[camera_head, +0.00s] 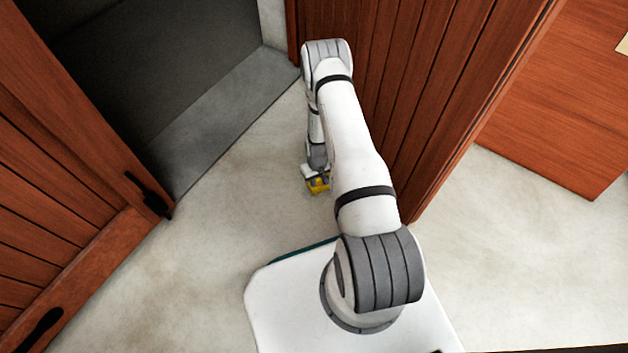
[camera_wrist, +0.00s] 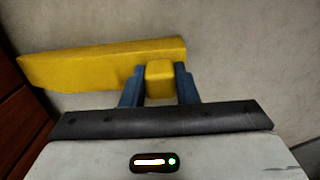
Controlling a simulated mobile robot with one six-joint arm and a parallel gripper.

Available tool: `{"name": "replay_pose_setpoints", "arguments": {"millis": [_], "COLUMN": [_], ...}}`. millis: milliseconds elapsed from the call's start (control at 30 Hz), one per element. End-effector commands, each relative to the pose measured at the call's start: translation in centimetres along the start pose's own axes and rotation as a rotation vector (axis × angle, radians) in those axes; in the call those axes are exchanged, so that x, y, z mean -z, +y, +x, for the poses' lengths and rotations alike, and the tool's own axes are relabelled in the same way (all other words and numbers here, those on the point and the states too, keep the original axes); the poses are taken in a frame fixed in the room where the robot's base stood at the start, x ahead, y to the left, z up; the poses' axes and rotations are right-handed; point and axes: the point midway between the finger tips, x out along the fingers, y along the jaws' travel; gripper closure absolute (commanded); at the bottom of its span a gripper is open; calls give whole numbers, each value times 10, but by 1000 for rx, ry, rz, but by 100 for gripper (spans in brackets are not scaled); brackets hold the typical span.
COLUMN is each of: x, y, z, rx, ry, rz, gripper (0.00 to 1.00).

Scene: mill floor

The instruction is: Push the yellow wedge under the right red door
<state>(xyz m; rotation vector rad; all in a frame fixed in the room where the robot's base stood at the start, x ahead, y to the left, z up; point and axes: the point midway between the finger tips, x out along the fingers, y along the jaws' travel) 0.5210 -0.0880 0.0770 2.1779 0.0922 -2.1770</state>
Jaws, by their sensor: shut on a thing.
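The yellow wedge (camera_wrist: 90,68) shows large in the wrist view, its long body lying across the picture with the thinner end at the left. My gripper (camera_wrist: 159,86) is shut on the wedge's block-like grip, with one blue finger on each side. In the head view the wedge (camera_head: 318,186) is small and partly hidden by my gripper (camera_head: 317,176), low over or on the floor; I cannot tell which. The right red door (camera_head: 428,80) stands open to the right of the gripper. A strip of reddish wood at the wrist view's left edge (camera_wrist: 18,115) lies near the wedge's thin end, apart from it.
The left red door (camera_head: 70,190) stands open at the left, with black hardware (camera_head: 150,195). A dark doorway (camera_head: 150,60) with a grey sill (camera_head: 225,115) lies between the doors. A wooden cabinet-like panel (camera_head: 560,100) is at the right. Pale floor (camera_head: 220,215) is clear between the doors.

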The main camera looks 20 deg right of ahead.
Motion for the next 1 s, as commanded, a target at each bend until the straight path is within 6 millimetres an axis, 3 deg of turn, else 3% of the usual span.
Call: {"name": "replay_pose_setpoints", "arguments": {"millis": [1000], "x": [0], "y": [15], "z": [0], "rx": [0], "ry": [0], "rz": [1], "gripper": [100]}}
